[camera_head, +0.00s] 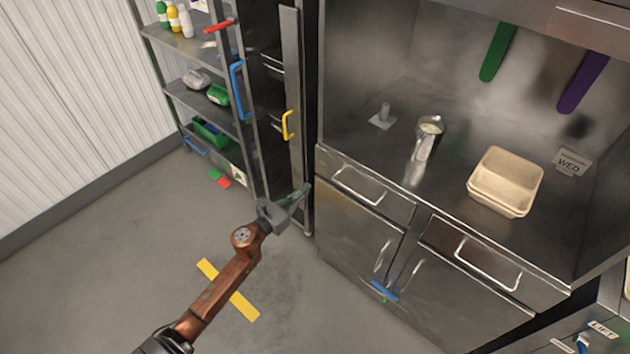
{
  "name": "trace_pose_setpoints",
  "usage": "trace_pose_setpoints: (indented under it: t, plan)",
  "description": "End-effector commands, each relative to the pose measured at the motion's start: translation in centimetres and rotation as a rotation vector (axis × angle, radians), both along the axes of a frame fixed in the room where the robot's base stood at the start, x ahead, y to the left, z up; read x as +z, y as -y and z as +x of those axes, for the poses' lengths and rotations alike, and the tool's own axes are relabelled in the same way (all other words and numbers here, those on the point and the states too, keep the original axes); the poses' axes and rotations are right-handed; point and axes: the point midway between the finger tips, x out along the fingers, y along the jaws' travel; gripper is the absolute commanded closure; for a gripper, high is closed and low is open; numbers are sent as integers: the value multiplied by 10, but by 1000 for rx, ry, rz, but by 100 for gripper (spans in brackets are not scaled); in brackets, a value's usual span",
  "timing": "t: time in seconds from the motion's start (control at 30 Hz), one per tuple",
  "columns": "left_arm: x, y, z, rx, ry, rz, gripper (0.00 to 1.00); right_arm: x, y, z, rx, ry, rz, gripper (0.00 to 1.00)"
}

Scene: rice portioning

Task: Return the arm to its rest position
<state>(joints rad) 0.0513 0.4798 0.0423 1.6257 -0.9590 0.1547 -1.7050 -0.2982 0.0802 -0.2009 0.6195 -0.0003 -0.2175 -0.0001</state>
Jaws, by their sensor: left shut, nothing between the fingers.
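My left arm comes in from the lower left, and its left gripper (296,199) hangs over the floor in front of the shelf rack and the cabinet's left edge. The gripper is shut and empty. It is apart from the counter. A metal scoop or cup with white contents (428,136) stands on the steel counter (385,155). A beige rectangular container (503,182) sits on the counter to the right of it. My right gripper is not in view.
A shelf rack (205,95) with bottles and bins stands at the upper left. Cabinet drawers and doors with handles (360,185) lie right of my gripper.

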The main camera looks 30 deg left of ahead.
Motion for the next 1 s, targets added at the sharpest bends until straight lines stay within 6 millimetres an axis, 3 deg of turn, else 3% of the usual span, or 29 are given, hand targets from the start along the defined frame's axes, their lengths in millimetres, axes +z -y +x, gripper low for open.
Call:
trace_pose_setpoints:
  t: [0.2, 0.47, 0.57, 0.67, 0.77, 0.87, 1.0]
  plan:
    - [0, -2, -23, -2, 0, 0, 100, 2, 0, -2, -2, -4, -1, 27]
    - [-1, -2, -26, -3, -2, -5, 100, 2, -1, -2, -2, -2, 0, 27]
    - [-15, -7, -27, 13, -33, -65, 100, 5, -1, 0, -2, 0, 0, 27]
    - [-54, -21, -34, 64, -116, -225, 100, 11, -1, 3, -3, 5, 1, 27]
    - [-114, -37, -52, 154, -231, -466, 100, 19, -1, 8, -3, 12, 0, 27]
    - [-181, -50, -80, 271, -346, -723, 100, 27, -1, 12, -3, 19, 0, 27]
    - [-269, -59, -133, 460, -473, -1052, 100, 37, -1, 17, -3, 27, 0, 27]
